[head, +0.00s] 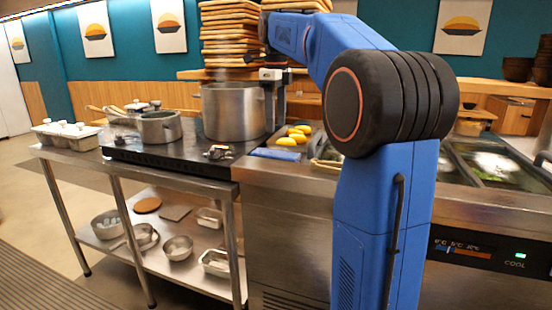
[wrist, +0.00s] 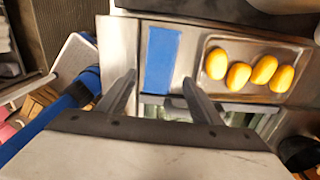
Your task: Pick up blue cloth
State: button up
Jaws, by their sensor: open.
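The blue cloth (wrist: 161,60) lies flat as a long strip on the steel counter in the wrist view, beside a tray of yellow items. In the head view it is a thin blue patch (head: 275,154) at the counter's front, left of my arm. My gripper (wrist: 158,88) is open and empty in the wrist view, with one finger on each side of the cloth's near end. I cannot tell its height above the cloth. In the head view my gripper's fingertips are hard to make out beside the large pot.
A metal tray (wrist: 252,46) with several yellow items sits just right of the cloth. In the head view a large steel pot (head: 233,112) and a smaller pot (head: 160,128) stand on the dark stove (head: 130,152). Stacked wooden boards (head: 229,45) rise behind.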

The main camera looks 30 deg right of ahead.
aim_at(276, 153)
jog(key=shift+f, duration=4.8)
jog(key=c, duration=0.7)
